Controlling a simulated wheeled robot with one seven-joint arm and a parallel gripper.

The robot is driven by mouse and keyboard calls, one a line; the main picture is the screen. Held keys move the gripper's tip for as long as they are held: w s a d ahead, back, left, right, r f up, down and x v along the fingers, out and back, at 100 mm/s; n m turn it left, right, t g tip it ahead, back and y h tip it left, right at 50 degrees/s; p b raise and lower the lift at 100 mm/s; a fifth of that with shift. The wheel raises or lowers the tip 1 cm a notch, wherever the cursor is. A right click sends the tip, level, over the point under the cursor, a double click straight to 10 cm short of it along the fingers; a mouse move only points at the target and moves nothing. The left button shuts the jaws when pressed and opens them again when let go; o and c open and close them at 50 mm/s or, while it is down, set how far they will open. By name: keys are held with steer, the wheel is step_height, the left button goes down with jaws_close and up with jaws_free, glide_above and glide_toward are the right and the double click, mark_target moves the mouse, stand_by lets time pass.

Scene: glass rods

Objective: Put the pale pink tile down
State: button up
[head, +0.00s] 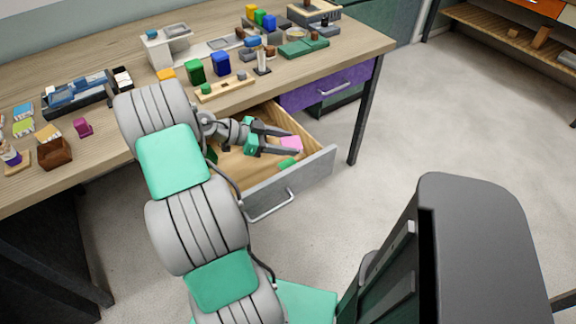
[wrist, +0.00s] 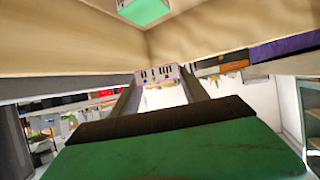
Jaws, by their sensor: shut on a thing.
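The pale pink tile (head: 291,143) is between the fingertips of my gripper (head: 287,140), over the open drawer (head: 318,168). My gripper is shut on it, with the fingers pointing right in the head view. In the wrist view a pale pinkish strip with dark marks (wrist: 160,72) shows between the fingertips; it looks like the tile's edge. I cannot tell whether the tile touches the drawer floor. My arm hides the drawer's left part.
A green block (head: 288,163) lies in the drawer near its front; a green block also shows at the top of the wrist view (wrist: 145,10). A purple drawer (head: 325,88) is shut to the right. The wooden desk (head: 350,45) above holds several coloured blocks and trays.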

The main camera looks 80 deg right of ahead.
mark_target(285, 166)
step_height(285, 166, down, 9)
steer(key=shift+r, duration=0.2)
steer(key=o, duration=1.5)
steer(key=shift+r, duration=0.1)
steer(key=shift+r, duration=0.15)
steer(key=shift+w+a, duration=0.1)
steer(key=shift+w, duration=0.3)
steer(key=v, duration=1.1)
steer(key=shift+a+r, duration=0.15)
